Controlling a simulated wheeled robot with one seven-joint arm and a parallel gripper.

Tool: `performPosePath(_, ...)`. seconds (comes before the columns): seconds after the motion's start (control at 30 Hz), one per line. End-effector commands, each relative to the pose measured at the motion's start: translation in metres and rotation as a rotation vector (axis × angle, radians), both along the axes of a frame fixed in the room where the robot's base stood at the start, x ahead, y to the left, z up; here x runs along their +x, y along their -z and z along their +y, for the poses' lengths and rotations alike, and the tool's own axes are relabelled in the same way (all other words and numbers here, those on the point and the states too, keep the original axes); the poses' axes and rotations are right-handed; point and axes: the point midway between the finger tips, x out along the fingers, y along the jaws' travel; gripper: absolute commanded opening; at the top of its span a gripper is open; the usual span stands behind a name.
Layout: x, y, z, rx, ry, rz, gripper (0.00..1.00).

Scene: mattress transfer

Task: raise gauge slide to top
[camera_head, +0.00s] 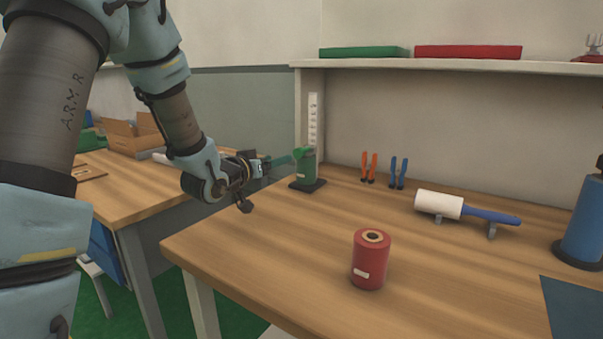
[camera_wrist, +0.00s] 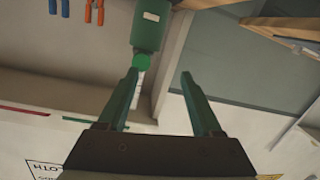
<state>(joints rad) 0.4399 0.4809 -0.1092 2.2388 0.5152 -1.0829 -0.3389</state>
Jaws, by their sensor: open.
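The gauge is a white marked strip (camera_head: 314,120) standing upright at the back left of the near table. A green cylindrical body (camera_head: 309,168) sits low in front of it on a dark base (camera_head: 307,185), and I take it to be the slide. The wrist view shows the green body (camera_wrist: 150,30) with a round green knob (camera_wrist: 142,62). My gripper (camera_head: 291,158) is level with the upper part of the green body. In the wrist view my gripper (camera_wrist: 159,74) is open, with the knob just beyond the left fingertip. I cannot tell whether they touch.
A red cylinder (camera_head: 370,260) stands on the near table (camera_head: 270,235). Orange pliers (camera_head: 369,167), blue pliers (camera_head: 398,172) and a white roller with a blue handle (camera_head: 440,204) are farther back. A shelf (camera_head: 430,65) runs above. A cardboard box (camera_head: 130,137) sits on the left table.

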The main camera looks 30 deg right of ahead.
Motion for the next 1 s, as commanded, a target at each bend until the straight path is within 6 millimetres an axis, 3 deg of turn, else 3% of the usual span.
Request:
performPosePath(0.03,-0.005,0.003,-0.011,-0.035,0.031,-0.013,0.67)
performPosePath(0.23,-0.010,-0.005,-0.028,-0.089,0.074,-0.032,0.67)
performPosePath(0.7,0.028,-0.006,-0.096,-0.086,0.072,-0.032,0.67)
performPosePath(1.0,0.040,-0.004,-0.116,-0.085,0.069,-0.030,0.67)
